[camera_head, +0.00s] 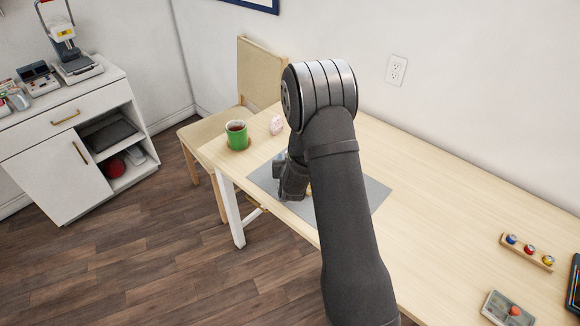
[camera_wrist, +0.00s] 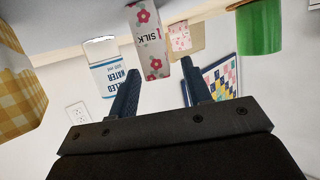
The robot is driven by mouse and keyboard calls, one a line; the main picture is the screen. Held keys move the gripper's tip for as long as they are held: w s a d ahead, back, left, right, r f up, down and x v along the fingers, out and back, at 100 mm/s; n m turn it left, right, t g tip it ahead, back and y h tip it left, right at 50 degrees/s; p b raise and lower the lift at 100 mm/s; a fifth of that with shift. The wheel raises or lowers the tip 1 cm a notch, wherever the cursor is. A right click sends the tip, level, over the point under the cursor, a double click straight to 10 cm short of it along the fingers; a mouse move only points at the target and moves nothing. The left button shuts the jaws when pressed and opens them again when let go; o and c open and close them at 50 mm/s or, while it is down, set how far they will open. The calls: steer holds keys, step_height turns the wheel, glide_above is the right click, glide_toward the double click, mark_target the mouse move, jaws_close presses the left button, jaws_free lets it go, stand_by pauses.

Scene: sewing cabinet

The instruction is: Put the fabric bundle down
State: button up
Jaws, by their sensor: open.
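My gripper (camera_wrist: 159,66) is open, with its two fingers apart in the wrist view, which looks upside down. A white block with red flowers and the word SILK (camera_wrist: 151,42) shows beyond and between the fingertips; I cannot tell whether they touch it. A yellow gingham bundle (camera_wrist: 16,85) is at the left edge, apart from the fingers. A smaller pink patterned bundle (camera_wrist: 180,38) is farther back; it shows on the table in the head view (camera_head: 277,124). I cannot tell which is the task's fabric bundle. In the head view my arm hides most of the gripper area.
A grey mat (camera_head: 376,191) lies under my gripper on the wooden table (camera_head: 440,215). A white-and-blue water container (camera_wrist: 110,78) is near my left-hand finger. A button rack (camera_head: 527,252) lies right. The table's middle right is clear.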

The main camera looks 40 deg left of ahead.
steer(key=v, duration=0.8)
steer(key=x, duration=1.2)
steer(key=shift+r, duration=0.1)
